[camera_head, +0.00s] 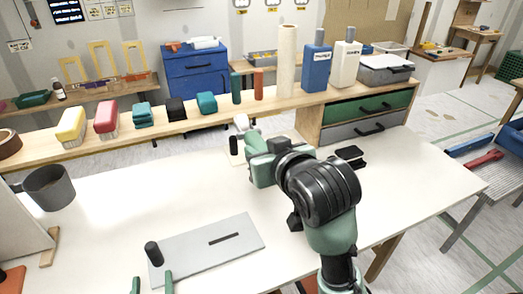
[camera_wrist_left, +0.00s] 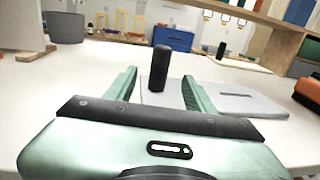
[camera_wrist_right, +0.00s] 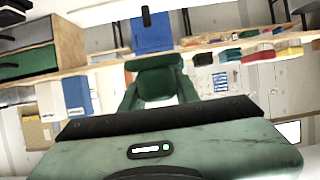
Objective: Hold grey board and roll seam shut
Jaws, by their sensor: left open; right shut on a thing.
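The grey board (camera_head: 200,262) lies flat on the white table. A black upright knob (camera_head: 153,254) stands at its left end, and a dark strip (camera_head: 223,238) shows on it. My left gripper (camera_head: 152,284) is open just in front of the knob. In the left wrist view the knob (camera_wrist_left: 161,68) appears between the open fingers (camera_wrist_left: 160,88), apart from both. My right gripper (camera_wrist_right: 158,88) is shut on a dark green handle (camera_wrist_right: 160,78), raised above the table's far side.
A second black knob (camera_head: 234,146) stands on a pale plate (camera_head: 236,158) at the table's back. A grey cup (camera_head: 48,187) stands at left and a black item (camera_head: 349,156) at right. A wooden shelf (camera_head: 185,118) with brushes and bottles runs behind. The table's middle is clear.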

